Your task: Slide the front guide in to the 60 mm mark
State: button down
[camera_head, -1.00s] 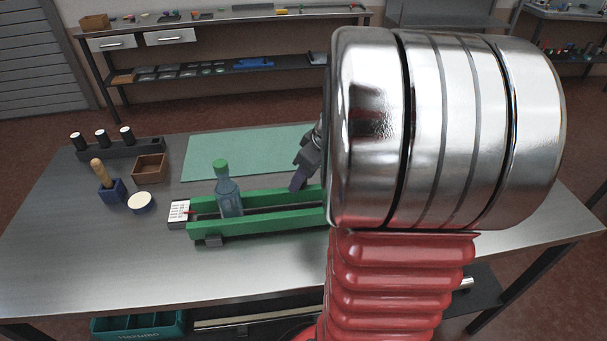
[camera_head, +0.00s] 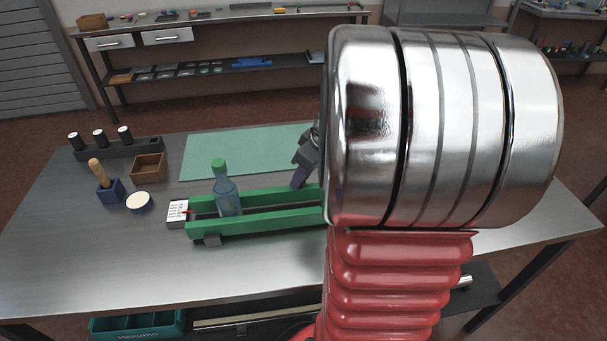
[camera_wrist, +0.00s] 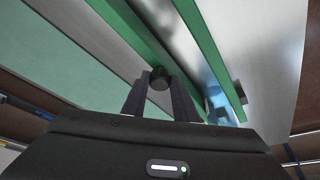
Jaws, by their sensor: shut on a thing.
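Two long green guides run side by side on the metal table: a near one (camera_head: 260,226) and a far one (camera_head: 265,195). A clear blue bottle with a green cap (camera_head: 226,196) stands upright between them. A white scale card (camera_head: 177,211) with a small red pointer lies at their left end; its marks are too small to read. My gripper (camera_wrist: 160,88) is shut on a dark round knob (camera_wrist: 159,77) on the outer side of the far guide, which also shows in the wrist view (camera_wrist: 147,43). My arm hides the guides' right ends in the head view.
A green mat (camera_head: 240,152) lies behind the guides. To the left are a brown box (camera_head: 148,168), a blue holder with a wooden handle (camera_head: 110,190), a round white-topped tub (camera_head: 138,202) and a dark spool rack (camera_head: 120,150). The table's front is clear.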

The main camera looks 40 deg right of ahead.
jog(key=shift+w+d, duration=0.1)
jog(key=shift+w, duration=0.05)
jog(key=c, duration=1.4)
grip_release()
jog(key=shift+c, duration=0.2)
jog(key=v, duration=1.3)
jog(key=shift+r, duration=0.4)
